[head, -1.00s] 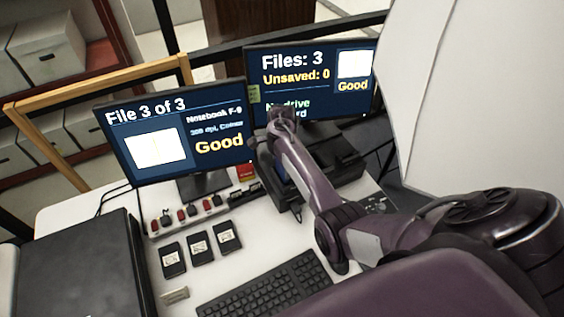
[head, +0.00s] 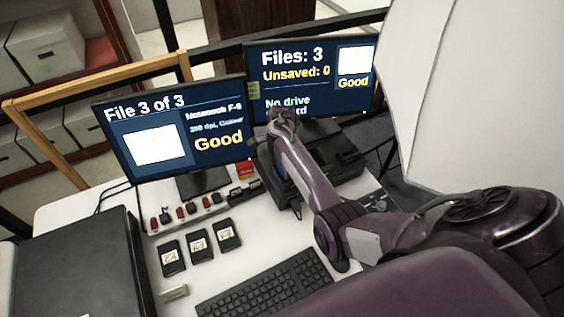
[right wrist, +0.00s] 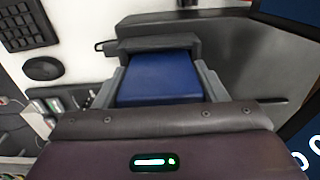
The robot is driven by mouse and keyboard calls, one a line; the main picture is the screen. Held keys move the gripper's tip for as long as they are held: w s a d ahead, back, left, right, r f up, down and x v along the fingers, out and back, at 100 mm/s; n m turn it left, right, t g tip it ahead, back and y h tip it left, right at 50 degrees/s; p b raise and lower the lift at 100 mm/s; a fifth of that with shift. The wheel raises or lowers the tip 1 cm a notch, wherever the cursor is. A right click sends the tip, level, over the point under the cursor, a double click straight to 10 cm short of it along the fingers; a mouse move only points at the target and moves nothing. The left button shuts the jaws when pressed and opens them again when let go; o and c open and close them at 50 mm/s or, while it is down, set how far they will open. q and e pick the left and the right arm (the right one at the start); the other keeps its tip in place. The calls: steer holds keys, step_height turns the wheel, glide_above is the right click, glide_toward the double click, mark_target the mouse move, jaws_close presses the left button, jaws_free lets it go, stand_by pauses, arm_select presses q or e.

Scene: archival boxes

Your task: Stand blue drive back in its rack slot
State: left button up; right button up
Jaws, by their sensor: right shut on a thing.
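The blue drive (right wrist: 160,80) fills the middle of the right wrist view. My right gripper (right wrist: 160,90) is shut on it, with one grey finger along each side. The far end of the drive meets a dark grey block of the black rack (right wrist: 150,43); I cannot tell how deep it sits in a slot. In the head view the black rack (head: 340,168) stands below the right monitor. My right arm covers the gripper and most of the drive there. My left gripper is not in view.
Two monitors (head: 180,133) stand behind the desk; the right one (head: 310,100) reads "Files: 3, Unsaved: 0, No drive". Three black labelled cartridges (head: 199,246), a keyboard (head: 265,288) and a strip with red switches (head: 190,213) lie left of the arm. A black case (head: 75,265) stands far left.

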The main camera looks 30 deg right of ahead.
steer(key=shift+f, duration=0.3)
steer(key=o, duration=1.3)
steer(key=shift+r, duration=0.1)
step_height(320, 180, up, 7)
steer(key=shift+b, duration=0.75)
steer(key=shift+r, duration=0.35)
